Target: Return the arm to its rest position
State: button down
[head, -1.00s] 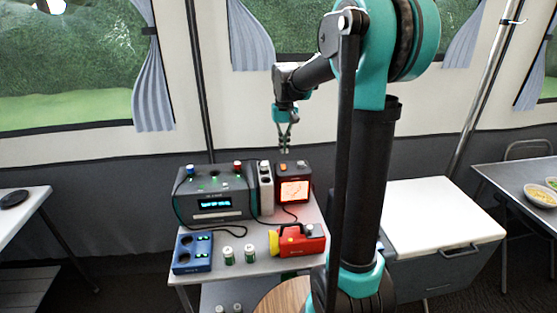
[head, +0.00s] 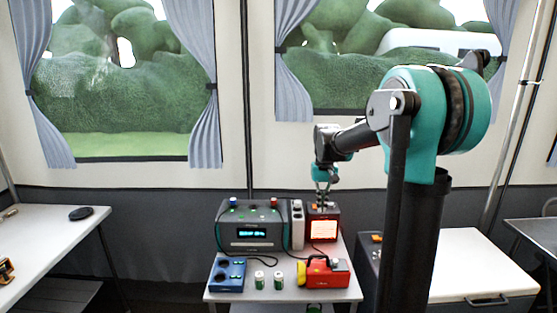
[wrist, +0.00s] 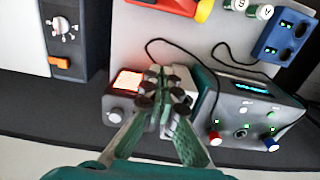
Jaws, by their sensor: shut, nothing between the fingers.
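My gripper (head: 322,190) is shut and empty. In the head view it hangs from my arm in front of the red-framed device with the lit orange screen (head: 323,226). In the wrist view my gripper (wrist: 163,100) points down over that device (wrist: 127,84) and the grey power strip beside it, and hides part of both. I cannot tell how far above them the fingertips are. My arm is bent, with its upper link raised and the forearm reaching to the left.
A grey device with a cyan display (head: 252,232), a blue two-socket unit (head: 227,274), two green-and-white cylinders (head: 259,280) and a red and yellow lamp-like item (head: 323,271) crowd the small table (head: 290,295). A white-topped chest (head: 475,262) stands at the right, a white table (head: 62,238) at the left.

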jog(key=s+d+f+t, duration=0.2)
jog(key=s+f, duration=0.5)
jog(key=s, duration=0.6)
jog(key=s+d+f+t, duration=0.2)
jog(key=s+f, duration=0.5)
jog(key=s, duration=0.5)
jog(key=shift+s+f, duration=0.3)
jog(key=shift+s, duration=0.1)
